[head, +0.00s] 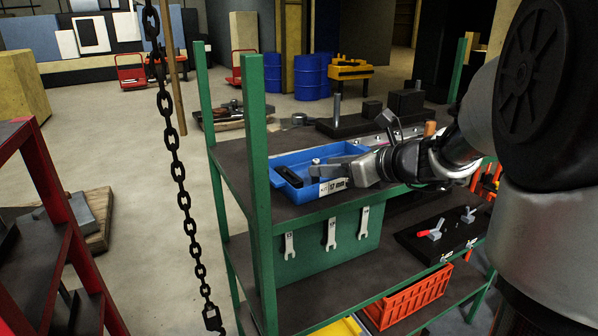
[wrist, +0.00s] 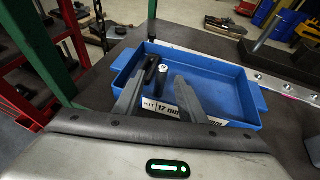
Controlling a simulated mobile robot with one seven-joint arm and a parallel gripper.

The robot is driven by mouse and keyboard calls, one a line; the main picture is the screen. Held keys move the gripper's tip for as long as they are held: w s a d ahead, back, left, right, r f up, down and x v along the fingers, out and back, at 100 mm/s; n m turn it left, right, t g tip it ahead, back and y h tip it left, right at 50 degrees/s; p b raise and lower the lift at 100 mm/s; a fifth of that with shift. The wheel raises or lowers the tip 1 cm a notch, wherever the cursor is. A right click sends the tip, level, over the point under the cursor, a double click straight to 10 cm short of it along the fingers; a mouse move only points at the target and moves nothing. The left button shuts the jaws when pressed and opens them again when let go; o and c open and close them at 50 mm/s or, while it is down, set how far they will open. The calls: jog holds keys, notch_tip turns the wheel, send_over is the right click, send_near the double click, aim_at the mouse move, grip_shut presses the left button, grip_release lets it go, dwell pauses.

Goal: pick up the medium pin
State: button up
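A small grey metal pin (wrist: 163,88) stands in the blue tray (wrist: 230,90), near the tray's left end in the wrist view. I cannot tell from its size alone whether it is the medium one. A dark elongated part (wrist: 151,66) lies right beside it. My gripper (wrist: 158,78) is open, its two grey fingers reaching over the tray's near wall. The pin shows in the gap between them, with no clear contact. In the head view my gripper (head: 326,168) is at the tray (head: 283,161), by the pin (head: 315,163), with the dark part (head: 290,176) to the left.
The tray stands on the upper shelf (head: 240,171) of a green rack; a green post (head: 258,150) rises at its near corner. A label reading 17 mm (wrist: 165,108) is on the near wall. A chain (head: 172,145) hangs at left. Dark blocks (head: 405,102) stand behind.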

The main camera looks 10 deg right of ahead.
jog(key=x, duration=0.5)
jog(key=shift+w+d+f, duration=0.1)
jog(key=shift+d+f, duration=0.05)
jog(key=shift+f, duration=0.2)
grip_shut()
